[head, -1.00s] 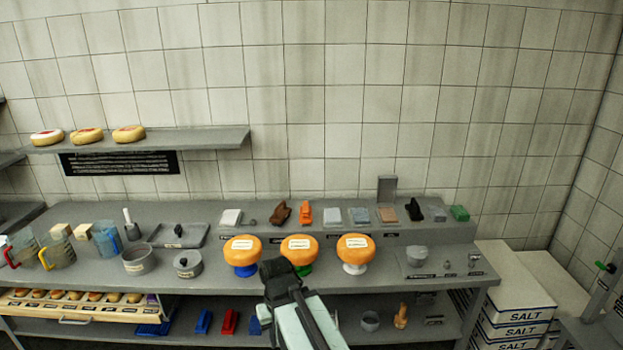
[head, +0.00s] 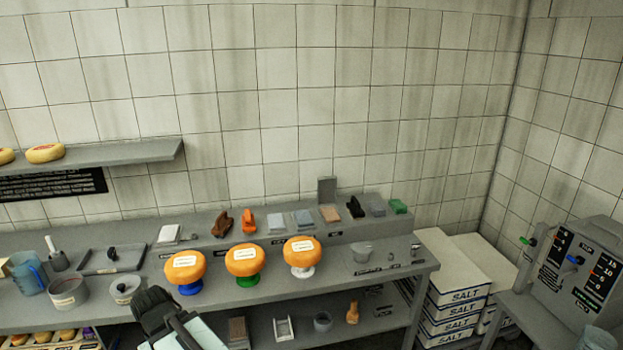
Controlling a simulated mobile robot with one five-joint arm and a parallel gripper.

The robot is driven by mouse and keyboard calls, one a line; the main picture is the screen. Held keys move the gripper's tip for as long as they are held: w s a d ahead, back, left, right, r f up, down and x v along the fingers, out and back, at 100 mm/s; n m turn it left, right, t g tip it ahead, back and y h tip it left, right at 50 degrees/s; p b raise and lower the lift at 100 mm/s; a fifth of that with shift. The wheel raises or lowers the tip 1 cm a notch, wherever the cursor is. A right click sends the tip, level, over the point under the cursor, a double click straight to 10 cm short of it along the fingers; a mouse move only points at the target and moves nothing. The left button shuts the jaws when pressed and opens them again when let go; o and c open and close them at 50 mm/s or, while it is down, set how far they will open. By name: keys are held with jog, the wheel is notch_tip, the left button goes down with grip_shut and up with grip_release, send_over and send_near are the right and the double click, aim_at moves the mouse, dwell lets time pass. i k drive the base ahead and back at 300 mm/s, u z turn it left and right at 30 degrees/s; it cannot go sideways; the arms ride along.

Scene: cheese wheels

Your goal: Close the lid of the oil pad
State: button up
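A small grey lid (head: 327,188) stands upright at the back of the raised shelf, behind a flat brownish pad (head: 330,214). They look like one open box, which I take to be the oil pad, though its label is too small to read. My gripper (head: 150,300) is dark and low in the left half of the head view, in front of the counter. It is well to the left of and nearer than the open box, touching nothing that I can make out. Its fingers are too unclear to show whether they are open.
Three orange cheese wheels on blue (head: 184,266), green (head: 245,261) and white (head: 302,253) stands line the counter's front. Small blocks and brushes flank the box, including a black one (head: 355,207). Salt boxes (head: 455,297) and a dial machine (head: 570,275) stand right. A wall shelf (head: 130,156) is left.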

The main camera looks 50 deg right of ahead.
aim_at(326, 193)
jog(key=i, duration=0.85)
jog(key=z, duration=0.05)
